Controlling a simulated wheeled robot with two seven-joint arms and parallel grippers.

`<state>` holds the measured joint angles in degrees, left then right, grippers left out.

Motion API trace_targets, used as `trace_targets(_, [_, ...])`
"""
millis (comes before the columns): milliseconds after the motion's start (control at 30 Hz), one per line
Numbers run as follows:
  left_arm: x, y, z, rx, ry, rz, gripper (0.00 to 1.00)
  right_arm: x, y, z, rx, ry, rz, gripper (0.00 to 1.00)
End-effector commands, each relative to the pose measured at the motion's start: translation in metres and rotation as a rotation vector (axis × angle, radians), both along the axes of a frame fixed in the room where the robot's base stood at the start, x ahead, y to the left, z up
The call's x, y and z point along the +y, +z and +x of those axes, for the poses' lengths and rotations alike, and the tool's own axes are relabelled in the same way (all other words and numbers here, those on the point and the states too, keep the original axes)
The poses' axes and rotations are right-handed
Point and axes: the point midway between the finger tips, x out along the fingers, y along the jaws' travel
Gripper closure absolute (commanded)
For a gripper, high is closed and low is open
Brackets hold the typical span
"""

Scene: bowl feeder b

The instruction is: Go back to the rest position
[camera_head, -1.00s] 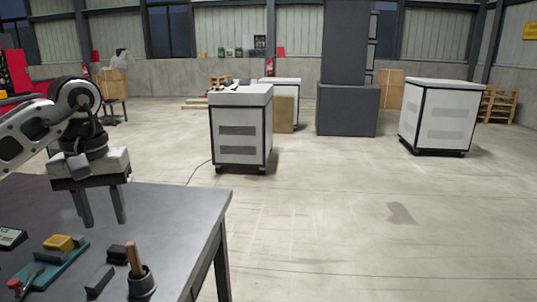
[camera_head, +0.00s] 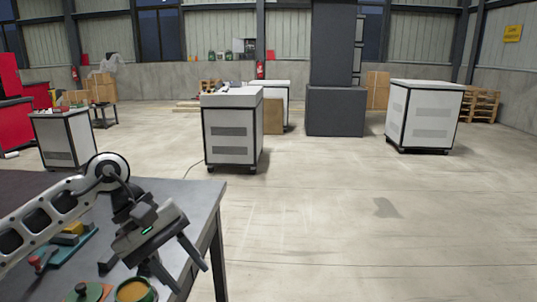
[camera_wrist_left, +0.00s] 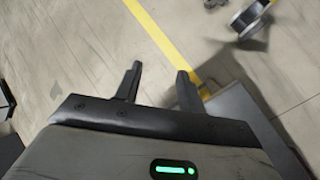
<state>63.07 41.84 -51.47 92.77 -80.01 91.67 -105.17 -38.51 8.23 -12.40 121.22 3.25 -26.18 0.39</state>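My left gripper (camera_head: 190,278) hangs tilted over the right part of the dark table, its fingers pointing down and to the right. The fingers are apart with nothing between them. In the left wrist view the two fingers (camera_wrist_left: 160,70) also stand apart and empty, with pale floor and a yellow floor line beyond them. My left arm reaches in from the left of the head view, bent low over the table. My right gripper shows in neither view.
The grey table (camera_head: 203,196) holds a teal fixture (camera_head: 68,251) with a red knob, and a round container (camera_head: 134,291) with orange contents near the bottom. White cabinets (camera_head: 231,135) (camera_head: 424,118) stand farther back. The floor right of the table is clear.

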Motion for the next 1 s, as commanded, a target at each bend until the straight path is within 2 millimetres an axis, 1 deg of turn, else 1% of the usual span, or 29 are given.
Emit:
trace_targets(33, [-0.027,-0.01,-0.013,0.081,0.036,-0.104,0.6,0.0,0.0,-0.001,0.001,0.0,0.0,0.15])
trace_targets(67, [-0.043,-0.013,-0.02,0.141,0.072,-0.177,0.6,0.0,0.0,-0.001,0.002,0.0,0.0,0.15])
trace_targets(100, [-0.067,-0.014,-0.031,0.239,0.13,-0.288,0.6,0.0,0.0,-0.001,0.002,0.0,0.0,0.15])
trace_targets(167, [-0.1,-0.01,-0.046,0.427,0.235,-0.462,0.6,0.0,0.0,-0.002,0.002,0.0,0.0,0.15])
trace_targets(200, [-0.117,-0.003,-0.054,0.573,0.315,-0.576,0.6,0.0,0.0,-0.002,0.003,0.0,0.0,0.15])
trace_targets(267, [-0.135,0.008,-0.06,0.814,0.44,-0.736,0.6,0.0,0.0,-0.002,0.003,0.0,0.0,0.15])
trace_targets(300, [-0.141,0.015,-0.061,0.986,0.525,-0.834,0.6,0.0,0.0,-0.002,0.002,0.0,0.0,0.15])
trace_targets(367, [-0.143,0.021,-0.057,1.264,0.655,-0.967,0.6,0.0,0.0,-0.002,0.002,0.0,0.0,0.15])
trace_targets(400, [-0.14,0.022,-0.052,1.46,0.742,-1.048,0.6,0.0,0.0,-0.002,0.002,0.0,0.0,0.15])
trace_targets(467, [-0.129,0.016,-0.042,1.766,0.869,-1.158,0.6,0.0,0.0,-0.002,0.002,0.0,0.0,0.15])
trace_targets(500, [-0.118,0.006,-0.036,1.977,0.949,-1.223,0.6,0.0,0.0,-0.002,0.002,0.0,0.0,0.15])
trace_targets(567, [-0.099,-0.016,-0.029,2.304,1.064,-1.311,0.6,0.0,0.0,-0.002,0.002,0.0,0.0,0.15])
trace_targets(600, [-0.085,-0.037,-0.027,2.528,1.133,-1.365,0.6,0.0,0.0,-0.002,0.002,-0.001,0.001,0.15])
trace_targets(633, [-0.075,-0.055,-0.028,-2.498,-1.092,1.298,0.6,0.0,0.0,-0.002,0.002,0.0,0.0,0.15])
trace_targets(667, [-0.064,-0.074,-0.031,-2.378,-1.013,1.192,0.6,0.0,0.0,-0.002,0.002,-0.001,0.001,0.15])
trace_targets(700, [-0.051,-0.101,-0.039,-2.217,-0.909,1.062,0.6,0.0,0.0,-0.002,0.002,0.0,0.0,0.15])
trace_targets(733, [-0.042,-0.12,-0.046,-2.107,-0.836,0.981,0.6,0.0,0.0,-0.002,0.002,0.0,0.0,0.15])
trace_targets(767, [-0.034,-0.138,-0.055,-2.001,-0.77,0.909,0.6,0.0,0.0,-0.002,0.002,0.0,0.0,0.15])
trace_targets(800, [-0.026,-0.161,-0.068,-1.871,-0.688,0.826,0.6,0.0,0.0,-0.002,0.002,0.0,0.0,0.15])
trace_targets(867, [-0.016,-0.189,-0.09,-1.699,-0.582,0.725,0.6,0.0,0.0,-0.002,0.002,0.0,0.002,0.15])
trace_targets(900, [-0.011,-0.204,-0.104,-1.601,-0.523,0.673,0.6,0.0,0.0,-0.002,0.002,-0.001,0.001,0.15])
trace_targets(1000, [-0.004,-0.231,-0.133,-1.415,-0.414,0.58,0.6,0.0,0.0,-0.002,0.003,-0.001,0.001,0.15])
